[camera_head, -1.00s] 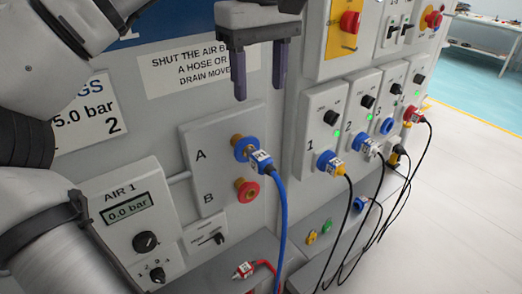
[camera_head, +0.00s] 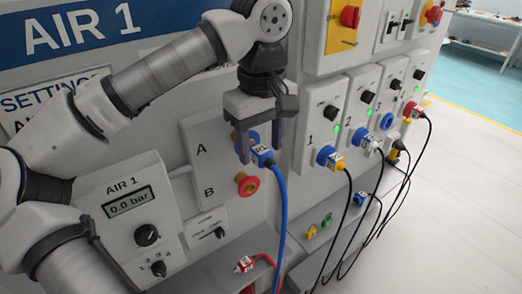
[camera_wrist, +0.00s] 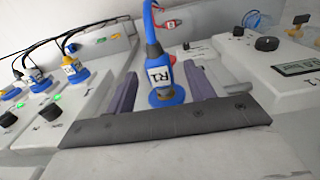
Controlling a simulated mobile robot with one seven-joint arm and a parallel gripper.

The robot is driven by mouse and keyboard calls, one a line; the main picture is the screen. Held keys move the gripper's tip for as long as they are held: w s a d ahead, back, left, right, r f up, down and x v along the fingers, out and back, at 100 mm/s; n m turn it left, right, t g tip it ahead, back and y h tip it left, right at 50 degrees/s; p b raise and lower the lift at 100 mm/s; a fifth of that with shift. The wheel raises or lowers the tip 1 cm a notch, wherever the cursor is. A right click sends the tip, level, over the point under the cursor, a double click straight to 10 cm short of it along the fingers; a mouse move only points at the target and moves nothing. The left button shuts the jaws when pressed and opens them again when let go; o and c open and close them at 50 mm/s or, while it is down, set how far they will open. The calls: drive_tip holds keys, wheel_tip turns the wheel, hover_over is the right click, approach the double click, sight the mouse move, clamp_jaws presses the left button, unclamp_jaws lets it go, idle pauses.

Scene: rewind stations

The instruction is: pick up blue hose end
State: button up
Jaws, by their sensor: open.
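The blue hose end (camera_head: 261,156) with a white R1 label is plugged into port A of the air panel (camera_head: 213,188), and its blue hose hangs down. In the wrist view the blue hose end (camera_wrist: 158,75) stands between my gripper's two fingers, with a gap on both sides. My gripper (camera_head: 260,157) is open, its fingers pointing down around the hose end at port A. The fingers partly hide port A in the head view.
Red port B (camera_head: 247,185) sits just below. A red hose end (camera_head: 244,264) lies on the ledge. The AIR 1 box (camera_head: 130,205) reads 0.0 bar. To the right are sockets with plugged cables (camera_head: 330,157). The floor at right is clear.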

drive_tip(key=shift+f, duration=0.2)
drive_tip(key=c, duration=1.1)
drive_tip(key=shift+r, duration=0.1)
drive_tip(key=shift+s+d+r+b, duration=0.3)
drive_tip(key=shift+s+r+b, duration=0.05)
drive_tip(key=s+d+r+b, duration=0.3)
drive_tip(key=s+d+r, duration=0.4)
drive_tip(key=s, duration=0.3)
drive_tip(key=shift+s+d, duration=0.3)
drive_tip(key=shift+s, duration=0.05)
drive_tip(key=o, duration=0.5)
drive_tip(key=shift+r, duration=0.1)
clamp_jaws()
